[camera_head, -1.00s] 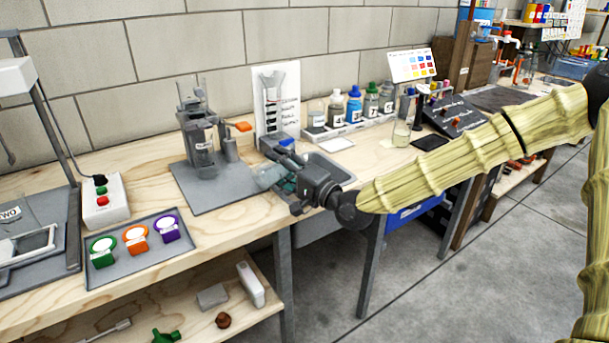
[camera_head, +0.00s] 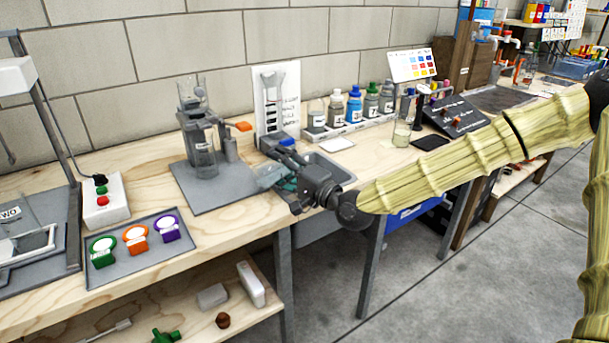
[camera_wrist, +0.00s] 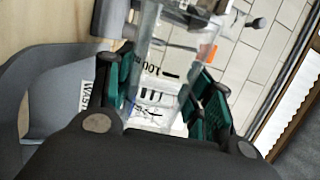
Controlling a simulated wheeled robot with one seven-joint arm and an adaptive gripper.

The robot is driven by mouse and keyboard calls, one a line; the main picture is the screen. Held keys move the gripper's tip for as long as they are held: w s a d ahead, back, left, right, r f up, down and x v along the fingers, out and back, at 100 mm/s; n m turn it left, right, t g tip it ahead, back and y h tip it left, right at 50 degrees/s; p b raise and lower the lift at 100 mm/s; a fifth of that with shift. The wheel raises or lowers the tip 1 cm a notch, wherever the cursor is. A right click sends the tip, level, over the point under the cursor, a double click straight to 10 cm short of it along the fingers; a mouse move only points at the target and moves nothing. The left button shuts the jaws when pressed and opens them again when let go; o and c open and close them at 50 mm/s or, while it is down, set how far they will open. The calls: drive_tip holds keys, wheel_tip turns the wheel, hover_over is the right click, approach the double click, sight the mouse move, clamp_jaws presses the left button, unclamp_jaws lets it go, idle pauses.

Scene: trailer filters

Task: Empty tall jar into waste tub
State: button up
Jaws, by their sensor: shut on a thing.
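My gripper (camera_head: 285,178) is shut on a clear jar (camera_head: 270,174), in front of the bench's middle. In the wrist view the jar (camera_wrist: 152,95) sits between green finger pads, with black scale marks including "100" on its wall. The jar is tilted well over, close to level, in the head view. I cannot tell whether anything is inside it. The grey waste tub (camera_head: 336,170) is at the bench's front edge, partly behind my gripper. It also shows in the wrist view (camera_wrist: 42,85), left of the jar, with a label partly hidden by a finger.
A grey stand with clear cylinders (camera_head: 203,150) stands left of the gripper. Bottles (camera_head: 354,106) line the back of the bench. A tray (camera_head: 140,255) with coloured-rim items lies front left. A glass beaker (camera_head: 401,132) stands to the right.

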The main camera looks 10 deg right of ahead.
sight(292, 148)
drive_tip(key=shift+w+d+r+m+p, duration=0.1)
drive_tip(key=shift+d+r+m+p, duration=0.1)
drive_tip(key=shift+r+m, duration=0.25)
drive_tip(key=shift+w+d+r+m+p, duration=0.1)
drive_tip(key=shift+r+m+p, duration=0.1)
drive_tip(key=shift+m, duration=0.45)
idle(0.8)
drive_tip(key=shift+w+d+f+m+h+b, duration=0.1)
drive_tip(key=shift+d+f+m+h+b, duration=0.1)
drive_tip(key=shift+m, duration=0.25)
drive_tip(key=shift+w+d+f+m+h+b, duration=0.1)
drive_tip(key=shift+m+b, duration=0.05)
drive_tip(key=shift+m, duration=0.3)
idle(0.5)
drive_tip(key=shift+w+d+r+m, duration=0.15)
drive_tip(key=shift+r+m, duration=0.15)
drive_tip(key=shift+m, duration=0.2)
drive_tip(key=shift+w+d+r+m, duration=0.15)
drive_tip(key=shift+r+m, duration=0.15)
drive_tip(key=shift+m, duration=0.2)
idle(0.4)
drive_tip(key=shift+w+d+r+m+h, duration=0.25)
drive_tip(key=shift+d+r+m, duration=0.2)
drive_tip(key=shift+m, duration=0.45)
drive_tip(key=shift+w+d+r+m+h, duration=0.15)
drive_tip(key=shift+w+d+r+m, duration=0.25)
drive_tip(key=shift+m, duration=0.5)
idle(1.5)
